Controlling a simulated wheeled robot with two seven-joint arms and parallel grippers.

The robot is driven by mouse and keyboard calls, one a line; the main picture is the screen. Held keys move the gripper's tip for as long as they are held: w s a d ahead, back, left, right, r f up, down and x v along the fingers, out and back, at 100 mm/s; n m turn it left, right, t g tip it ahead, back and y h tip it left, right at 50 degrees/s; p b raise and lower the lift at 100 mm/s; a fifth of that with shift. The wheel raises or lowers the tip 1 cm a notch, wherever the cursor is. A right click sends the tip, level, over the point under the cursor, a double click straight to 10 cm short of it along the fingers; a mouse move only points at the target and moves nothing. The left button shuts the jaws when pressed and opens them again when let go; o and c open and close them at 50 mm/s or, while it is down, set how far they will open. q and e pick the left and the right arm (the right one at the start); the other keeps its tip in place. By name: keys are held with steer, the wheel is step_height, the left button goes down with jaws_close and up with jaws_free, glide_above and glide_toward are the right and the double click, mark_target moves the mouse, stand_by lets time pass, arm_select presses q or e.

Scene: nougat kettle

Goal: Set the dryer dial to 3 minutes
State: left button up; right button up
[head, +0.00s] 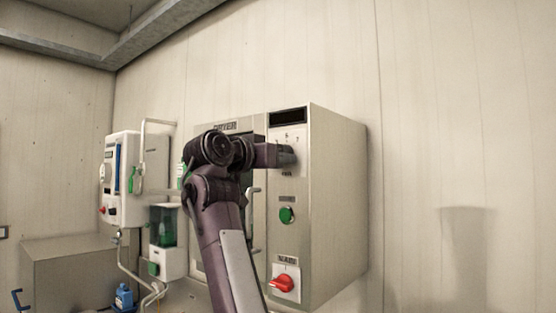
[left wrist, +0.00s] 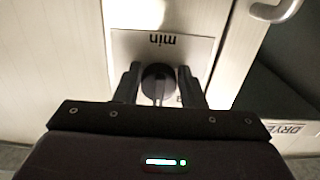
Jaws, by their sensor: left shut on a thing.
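The dryer (head: 337,200) is a beige cabinet on the wall in the head view, with a control panel on its front right. My left gripper (head: 287,156) is at the dial plate near the top of that panel and hides the dial there. In the left wrist view the dark round dial (left wrist: 158,84) sits between the two fingers of my left gripper (left wrist: 160,88), which is shut on it. The dial plate (left wrist: 186,44) carries the word "min", upside down in this view. The dial's setting cannot be read. My right gripper is not in view.
Below the dial are a green button (head: 287,215) and a red rotary switch (head: 283,284). A dark display (head: 288,115) is above it. The dryer's door handle shows in the left wrist view (left wrist: 277,10). A white wall unit (head: 122,178) hangs to the left.

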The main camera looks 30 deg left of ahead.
arm_select(q)
steer(key=shift+d+f+n+b, duration=0.1)
steer(key=shift+d+n+b, duration=0.05)
steer(key=shift+n+b, duration=0.75)
steer(key=shift+d+r+n+b, duration=0.15)
steer(key=shift+n+b, duration=0.15)
steer(key=shift+n, duration=0.85)
steer(key=shift+d+r+n+b, duration=0.1)
steer(key=shift+n+b, duration=0.15)
steer(key=shift+n, duration=0.95)
steer(key=shift+d+r+n+b, duration=0.15)
steer(key=shift+n+b, duration=0.15)
steer(key=shift+n, duration=0.85)
steer(key=o, duration=1)
steer(key=shift+f, duration=0.1)
